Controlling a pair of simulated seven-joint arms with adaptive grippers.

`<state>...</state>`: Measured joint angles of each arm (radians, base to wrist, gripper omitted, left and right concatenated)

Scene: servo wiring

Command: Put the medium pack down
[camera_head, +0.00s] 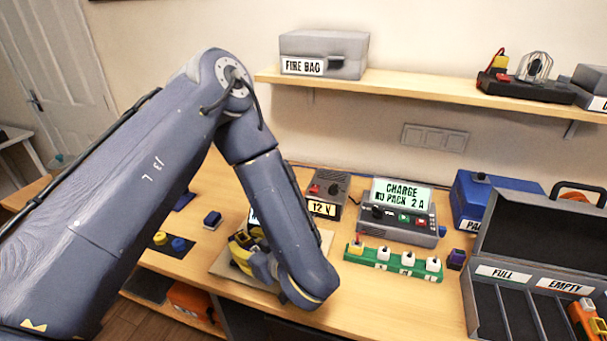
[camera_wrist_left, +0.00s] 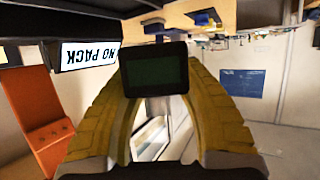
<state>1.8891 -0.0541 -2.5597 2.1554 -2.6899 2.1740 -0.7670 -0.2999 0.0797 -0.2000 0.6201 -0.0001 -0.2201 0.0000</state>
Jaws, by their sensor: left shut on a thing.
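My left gripper (camera_head: 248,252) is low over the pale mat (camera_head: 222,266) on the bench, with its yellow fingers partly hidden by my arm. In the left wrist view the yellow fingers close on a small dark block (camera_wrist_left: 154,70) with a dark green face, which I take to be the medium pack. The head view does not show it clearly, and I cannot tell whether it touches anything below. A display reading NO PACK (camera_wrist_left: 88,54) is beside the fingers in the wrist view, upside down. My right gripper is not in view.
An orange upright piece (camera_wrist_left: 35,112) stands near the left finger. A 12 V box (camera_head: 325,192), a charger (camera_head: 400,212) and a green strip with white plugs (camera_head: 393,262) are right of my arm. An open case (camera_head: 505,272) marked FULL and EMPTY is at far right.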

